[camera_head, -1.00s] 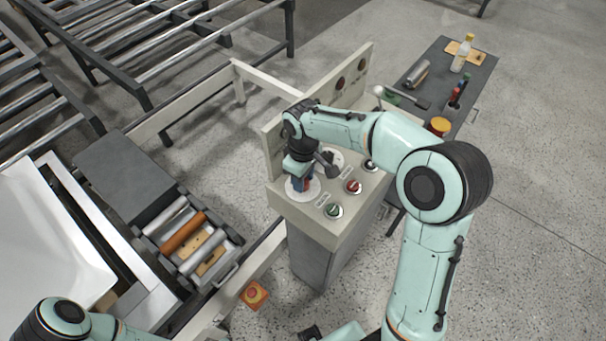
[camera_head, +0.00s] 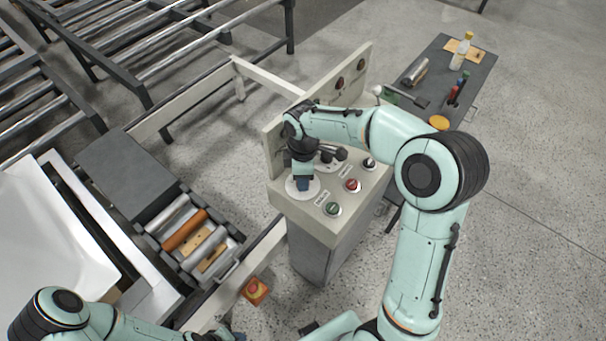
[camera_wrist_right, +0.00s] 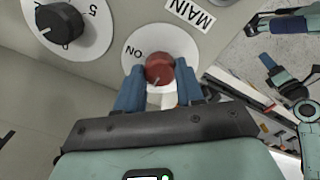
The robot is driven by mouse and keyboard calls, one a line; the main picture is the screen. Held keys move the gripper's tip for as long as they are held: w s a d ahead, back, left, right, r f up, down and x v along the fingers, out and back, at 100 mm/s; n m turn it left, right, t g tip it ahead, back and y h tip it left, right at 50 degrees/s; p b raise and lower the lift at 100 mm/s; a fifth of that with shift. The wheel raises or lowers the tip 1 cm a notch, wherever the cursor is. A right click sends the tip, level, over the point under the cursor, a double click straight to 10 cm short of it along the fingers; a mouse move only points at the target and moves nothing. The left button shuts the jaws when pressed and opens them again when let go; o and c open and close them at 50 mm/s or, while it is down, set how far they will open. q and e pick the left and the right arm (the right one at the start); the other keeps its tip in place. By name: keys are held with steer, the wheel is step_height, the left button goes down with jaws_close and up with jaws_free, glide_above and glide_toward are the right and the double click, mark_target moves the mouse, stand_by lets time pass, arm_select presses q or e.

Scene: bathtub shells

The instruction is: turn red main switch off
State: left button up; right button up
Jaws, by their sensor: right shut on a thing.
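The red main switch (camera_wrist_right: 158,68) is a round red knob on a white disc plate, which shows in the head view (camera_head: 296,192) at the near left corner of the control panel. The wrist view shows "ON" on the plate and a "MAIN" label beside it. My right gripper (camera_wrist_right: 160,88) is shut on the knob, with one blue finger on each side. In the head view my right gripper (camera_head: 303,184) points down at the plate and hides the knob. My left gripper seems partly visible at the upper right of the wrist view; its jaws are unclear.
The panel (camera_head: 315,215) also carries a green button (camera_head: 332,208), a red button (camera_head: 352,185) and a black-topped control (camera_head: 369,163). A numbered black dial (camera_wrist_right: 60,23) lies beside the switch. A roller conveyor is left; a dark side table (camera_head: 440,75) with tools stands behind right.

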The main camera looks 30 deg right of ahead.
stand_by(0.4)
steer(key=o, duration=1)
steer(key=shift+o, duration=0.2)
steer(key=shift+r, duration=0.1)
arm_select(q)
steer(key=shift+w+r+p, duration=0.75)
steer(key=shift+w+r, duration=0.25)
steer(key=shift+r, duration=0.05)
arm_select(e)
step_height(320, 180, up, 13)
arm_select(q)
steer(key=shift+s, duration=0.1)
